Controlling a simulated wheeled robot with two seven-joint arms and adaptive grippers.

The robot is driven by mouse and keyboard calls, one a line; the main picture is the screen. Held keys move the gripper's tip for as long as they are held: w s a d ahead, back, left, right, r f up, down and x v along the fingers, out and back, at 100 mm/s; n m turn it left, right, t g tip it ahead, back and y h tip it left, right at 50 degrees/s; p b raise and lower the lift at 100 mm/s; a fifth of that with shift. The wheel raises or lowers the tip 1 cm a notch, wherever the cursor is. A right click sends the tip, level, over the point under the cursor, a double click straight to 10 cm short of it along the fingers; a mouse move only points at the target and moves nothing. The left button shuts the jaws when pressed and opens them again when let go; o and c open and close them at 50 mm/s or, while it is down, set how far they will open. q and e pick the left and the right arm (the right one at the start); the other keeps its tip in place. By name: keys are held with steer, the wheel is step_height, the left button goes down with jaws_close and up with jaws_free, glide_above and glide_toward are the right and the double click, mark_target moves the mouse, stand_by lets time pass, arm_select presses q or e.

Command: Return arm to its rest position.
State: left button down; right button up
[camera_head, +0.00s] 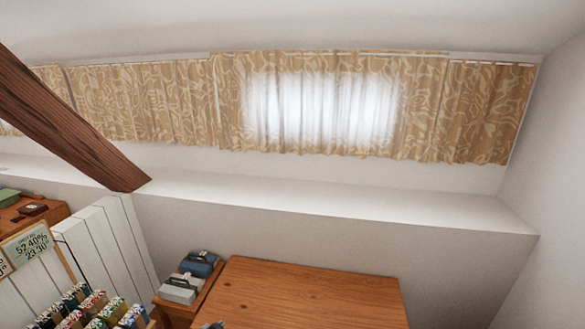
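Neither of my grippers can be made out in the head view, and no arm shows clearly. A small grey shape (213,325) is cut off by the bottom edge, at the near left of the wooden table (310,290). Too little of it shows to tell what it is.
The visible tabletop is otherwise bare. Left of it, a small wooden stand (180,312) holds a grey box (178,291) and a blue one (200,264). A rack of colourful packets (85,312) and white panels (105,245) stand further left. A timber brace (70,120) slants down from the upper left.

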arm_select(q)
steer(key=s+a+f+n+g+y, duration=0.1)
steer(key=s+f+g, duration=0.1)
steer(key=s+f, duration=0.9)
steer(key=s+a+f+n+g, duration=0.1)
steer(key=s+f+n+g, duration=0.1)
steer(key=s+f, duration=0.95)
steer(key=s+d+f+g, duration=0.2)
steer(key=s, duration=1.6)
steer(key=s+d+f+n+g, duration=0.1)
steer(key=s+d+g, duration=0.1)
steer(key=s, duration=1.6)
steer(key=shift+s+d+f+h, duration=0.3)
steer(key=shift+s+d+f, duration=0.1)
steer(key=shift+d, duration=0.25)
